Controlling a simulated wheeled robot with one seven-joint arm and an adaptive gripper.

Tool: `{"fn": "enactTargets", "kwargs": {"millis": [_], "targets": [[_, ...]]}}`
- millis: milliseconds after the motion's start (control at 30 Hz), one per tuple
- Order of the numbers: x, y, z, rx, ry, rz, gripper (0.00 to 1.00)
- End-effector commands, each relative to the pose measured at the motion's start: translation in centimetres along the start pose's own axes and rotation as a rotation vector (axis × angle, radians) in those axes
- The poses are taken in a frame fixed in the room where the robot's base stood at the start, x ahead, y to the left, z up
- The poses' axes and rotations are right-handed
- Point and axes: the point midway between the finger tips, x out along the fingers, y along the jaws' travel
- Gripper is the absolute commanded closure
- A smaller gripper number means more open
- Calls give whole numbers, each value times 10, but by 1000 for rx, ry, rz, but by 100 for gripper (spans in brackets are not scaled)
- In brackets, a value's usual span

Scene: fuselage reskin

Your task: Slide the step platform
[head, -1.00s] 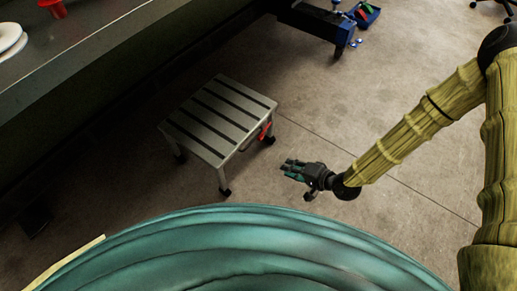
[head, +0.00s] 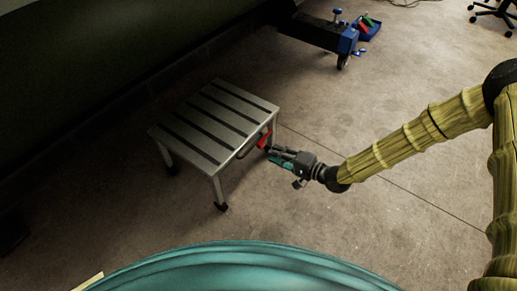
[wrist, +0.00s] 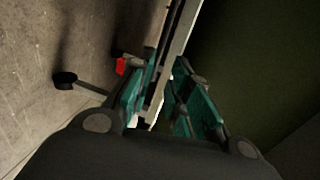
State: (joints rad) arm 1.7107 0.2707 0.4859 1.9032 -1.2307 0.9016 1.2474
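The step platform (head: 212,122) is a grey metal stool with a slatted top and dark feet, standing on the floor left of centre in the head view. A red part (head: 264,139) and a bar-like handle (head: 250,147) are on its right side. My gripper (head: 271,157), with teal finger pads, is at that side, close to the red part. In the wrist view, the fingers (wrist: 163,85) are apart, with a pale metal edge of the platform (wrist: 181,30) running between and beyond them. Whether they touch it, I cannot tell. The red part shows left of them (wrist: 121,66).
A dark bench or cart with blue ends (head: 330,34) stands behind, with a blue tray of small items (head: 368,27) beside it. A dark wall or cabinet side (head: 90,60) runs behind the platform on the left. Floor to the right is clear.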

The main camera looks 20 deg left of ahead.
Motion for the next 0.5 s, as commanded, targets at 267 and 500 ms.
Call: {"fn": "enactTargets", "kwargs": {"millis": [267, 500], "targets": [[48, 4, 0, -1, -1, -1, 81], [77, 2, 0, -1, 0, 0, 81]]}}
